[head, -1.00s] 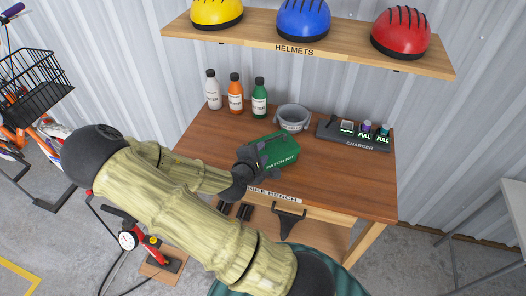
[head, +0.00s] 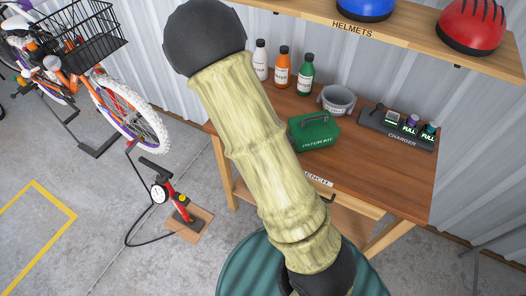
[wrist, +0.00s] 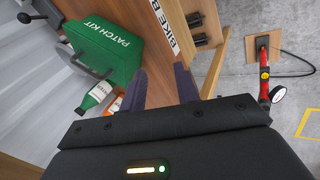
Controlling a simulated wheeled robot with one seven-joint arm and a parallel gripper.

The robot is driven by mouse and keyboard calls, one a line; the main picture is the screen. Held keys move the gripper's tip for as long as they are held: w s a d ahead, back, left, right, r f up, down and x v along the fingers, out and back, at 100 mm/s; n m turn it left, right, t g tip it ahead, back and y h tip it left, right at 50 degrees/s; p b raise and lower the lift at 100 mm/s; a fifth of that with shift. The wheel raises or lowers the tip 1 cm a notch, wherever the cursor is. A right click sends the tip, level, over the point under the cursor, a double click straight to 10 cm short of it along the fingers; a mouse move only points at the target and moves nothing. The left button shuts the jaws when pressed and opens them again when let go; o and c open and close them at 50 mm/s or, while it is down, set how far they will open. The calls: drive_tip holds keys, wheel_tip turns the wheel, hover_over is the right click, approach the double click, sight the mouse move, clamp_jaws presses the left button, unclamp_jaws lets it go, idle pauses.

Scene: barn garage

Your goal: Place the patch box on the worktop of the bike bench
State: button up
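The green patch box (head: 313,134), lettered PATCH KIT, stands on the wooden worktop (head: 366,166) of the bike bench, with its dark handle on top. It also shows in the wrist view (wrist: 105,50), to the left of my gripper (wrist: 160,88). My gripper's two dark fingers are apart with nothing between them, and the box is clear of them. In the head view my arm hides the gripper and the left part of the worktop.
White, orange and green bottles (head: 306,74) stand at the back of the worktop, beside a grey tub (head: 336,100). A charger (head: 398,128) sits at the right. A helmet shelf (head: 400,40) hangs above. A red pump (head: 178,204) and a bicycle (head: 128,105) stand left of the bench.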

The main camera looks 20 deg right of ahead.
drive_tip(key=s+a+r+m+y, duration=0.2)
drive_tip(key=s+a+r, duration=0.1)
drive_tip(key=r, duration=0.3)
drive_tip(key=s+a+r+m+g+y, duration=0.1)
drive_tip(key=s+a+r+m+y, duration=0.1)
drive_tip(key=a+r, duration=0.4)
drive_tip(key=shift+s+r+m+y, duration=0.4)
drive_tip(key=shift+s+m, duration=0.2)
drive_tip(key=shift+s, duration=0.15)
